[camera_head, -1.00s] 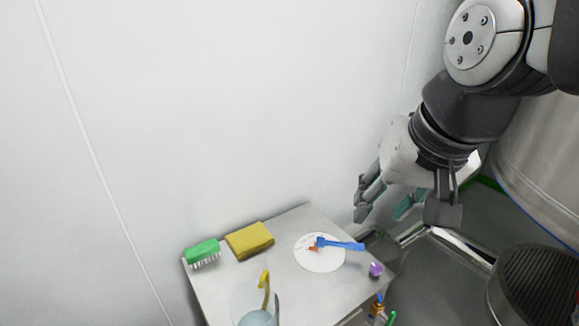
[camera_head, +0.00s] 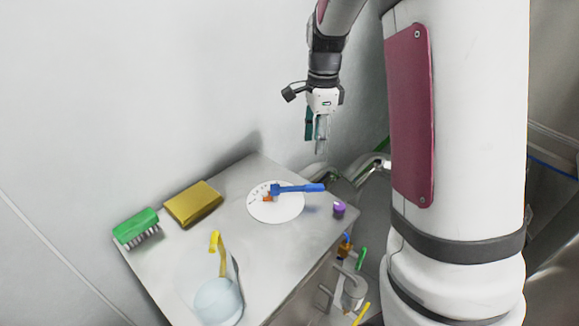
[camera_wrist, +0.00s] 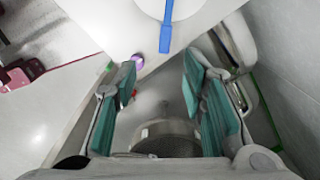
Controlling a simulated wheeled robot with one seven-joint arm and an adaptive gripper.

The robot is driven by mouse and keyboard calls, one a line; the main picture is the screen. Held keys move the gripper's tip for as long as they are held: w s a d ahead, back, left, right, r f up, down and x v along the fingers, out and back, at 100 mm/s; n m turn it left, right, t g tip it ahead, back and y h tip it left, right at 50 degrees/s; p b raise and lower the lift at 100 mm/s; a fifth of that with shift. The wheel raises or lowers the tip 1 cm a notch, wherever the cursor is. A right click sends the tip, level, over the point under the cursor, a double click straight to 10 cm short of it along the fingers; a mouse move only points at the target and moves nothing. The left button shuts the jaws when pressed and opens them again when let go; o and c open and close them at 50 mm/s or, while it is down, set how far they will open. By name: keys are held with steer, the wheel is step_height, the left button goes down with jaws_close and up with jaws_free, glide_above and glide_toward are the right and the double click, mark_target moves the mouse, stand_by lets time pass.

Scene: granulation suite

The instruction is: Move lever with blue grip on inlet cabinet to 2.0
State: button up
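The lever's blue grip (camera_head: 302,188) lies over a round white dial (camera_head: 283,212) on top of the grey metal cabinet (camera_head: 235,262). It points right, with an orange piece (camera_head: 267,197) near its pivot. Small scale marks show on the dial's left side, too small to read. My gripper (camera_head: 318,148) hangs fingers down, beyond and above the dial's far right, apart from the lever. The wrist view shows its teal-padded fingers (camera_wrist: 160,92) spread with nothing between them. The blue grip also shows in the wrist view (camera_wrist: 166,38), ahead of the fingers.
A green brush (camera_head: 136,226), a yellow sponge (camera_head: 193,203), a yellow-handled lever (camera_head: 222,262) by a pale blue dome, and a purple knob (camera_head: 339,210) sit on the cabinet top. A metal pipe (camera_head: 365,166) runs behind its right edge. A white wall stands behind.

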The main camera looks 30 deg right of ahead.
mark_target(314, 186)
steer(key=shift+m, duration=0.6)
steer(key=f, duration=1)
steer(key=w+d+f, duration=0.1)
steer(key=f, duration=0.5)
steer(key=shift+b, duration=0.35)
jaws_close()
